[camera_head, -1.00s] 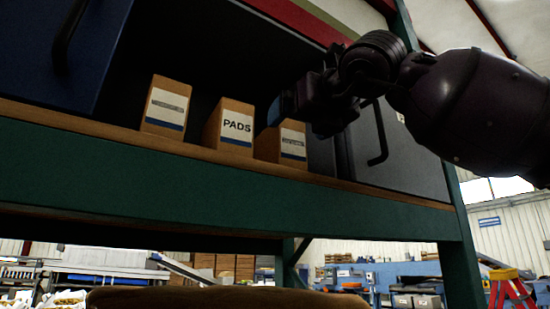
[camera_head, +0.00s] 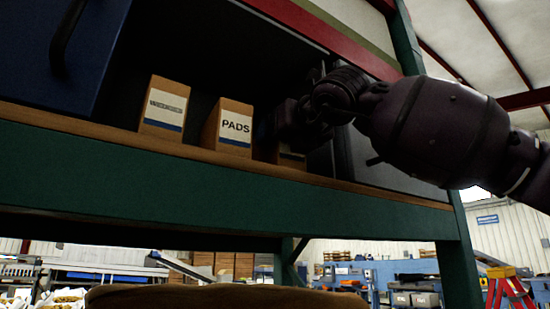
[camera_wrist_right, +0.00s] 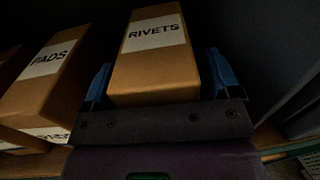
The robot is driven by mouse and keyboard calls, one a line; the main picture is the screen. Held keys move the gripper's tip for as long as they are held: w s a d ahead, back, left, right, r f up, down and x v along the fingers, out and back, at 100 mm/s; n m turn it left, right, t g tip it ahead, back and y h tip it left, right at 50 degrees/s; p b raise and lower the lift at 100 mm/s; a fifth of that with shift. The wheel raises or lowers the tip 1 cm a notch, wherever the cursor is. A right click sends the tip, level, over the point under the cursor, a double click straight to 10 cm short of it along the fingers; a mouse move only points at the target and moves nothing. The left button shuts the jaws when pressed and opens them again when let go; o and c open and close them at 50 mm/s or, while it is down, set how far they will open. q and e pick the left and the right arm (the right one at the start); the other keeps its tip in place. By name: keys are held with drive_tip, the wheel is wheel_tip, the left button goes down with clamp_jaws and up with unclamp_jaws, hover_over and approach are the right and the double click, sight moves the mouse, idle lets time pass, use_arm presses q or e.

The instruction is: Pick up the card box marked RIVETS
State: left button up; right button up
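The card box marked RIVETS (camera_wrist_right: 152,68) stands on the shelf and fills most of the right wrist view; its label is readable there. In the head view the RIVETS box (camera_head: 291,158) is the rightmost of three boxes and is mostly hidden behind my right gripper (camera_head: 287,124). In the right wrist view the blue fingers of my right gripper (camera_wrist_right: 159,62) stand on either side of the box. The fingers look open around it, with a narrow gap at the right; contact at the left is unclear. My left gripper is not in view.
A box marked PADS (camera_head: 228,127) stands just left of the RIVETS box. A third labelled box (camera_head: 164,110) stands farther left. The wooden shelf edge (camera_head: 90,128) runs in front. A blue door (camera_head: 50,50) is at the left and a grey door (camera_head: 385,160) at the right.

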drive_tip(key=c, duration=0.9)
drive_tip(key=shift+r, duration=0.1)
